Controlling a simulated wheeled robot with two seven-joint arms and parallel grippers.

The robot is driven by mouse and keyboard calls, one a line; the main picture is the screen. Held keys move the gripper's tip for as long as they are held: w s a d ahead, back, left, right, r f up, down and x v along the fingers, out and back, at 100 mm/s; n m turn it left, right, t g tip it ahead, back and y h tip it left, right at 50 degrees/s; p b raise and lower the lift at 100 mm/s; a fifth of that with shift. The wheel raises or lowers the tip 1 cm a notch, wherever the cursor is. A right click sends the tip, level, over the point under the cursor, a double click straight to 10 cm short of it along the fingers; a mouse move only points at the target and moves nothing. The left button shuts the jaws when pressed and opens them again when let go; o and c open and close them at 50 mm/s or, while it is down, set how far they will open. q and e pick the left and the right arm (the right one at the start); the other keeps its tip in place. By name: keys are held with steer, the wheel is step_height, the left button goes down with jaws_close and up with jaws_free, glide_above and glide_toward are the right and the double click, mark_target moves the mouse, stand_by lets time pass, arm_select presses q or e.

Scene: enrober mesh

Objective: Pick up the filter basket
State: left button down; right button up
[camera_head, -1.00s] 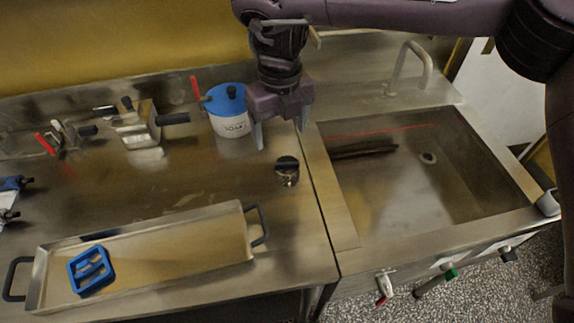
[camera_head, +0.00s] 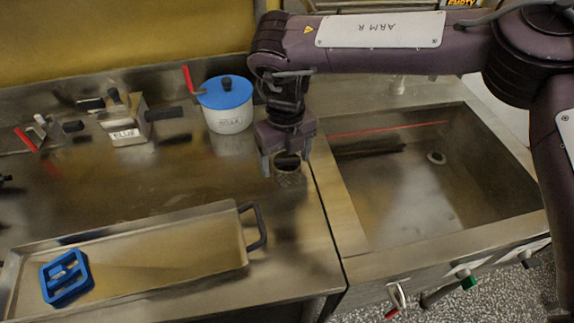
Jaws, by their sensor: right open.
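The filter basket (camera_head: 289,179) is a small round metal cup with a dark top. It stands on the steel counter, left of the sink's edge. My right gripper (camera_head: 286,168) points down over it, open, with one finger on each side of the basket in this view. I cannot tell whether the fingers touch it. The gripper body hides part of the basket's top. My left gripper is not in view.
A long steel tray (camera_head: 150,240) with a blue frame (camera_head: 66,278) in it lies in front on the left. A white pot with a blue lid (camera_head: 226,103) stands behind the basket, to the left. A metal box with a black handle (camera_head: 127,122) is further left. The sink (camera_head: 420,185) is on the right.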

steer(key=shift+f, duration=1.1)
steer(key=c, duration=1.2)
steer(key=shift+o, duration=0.2)
steer(key=shift+r, duration=0.1)
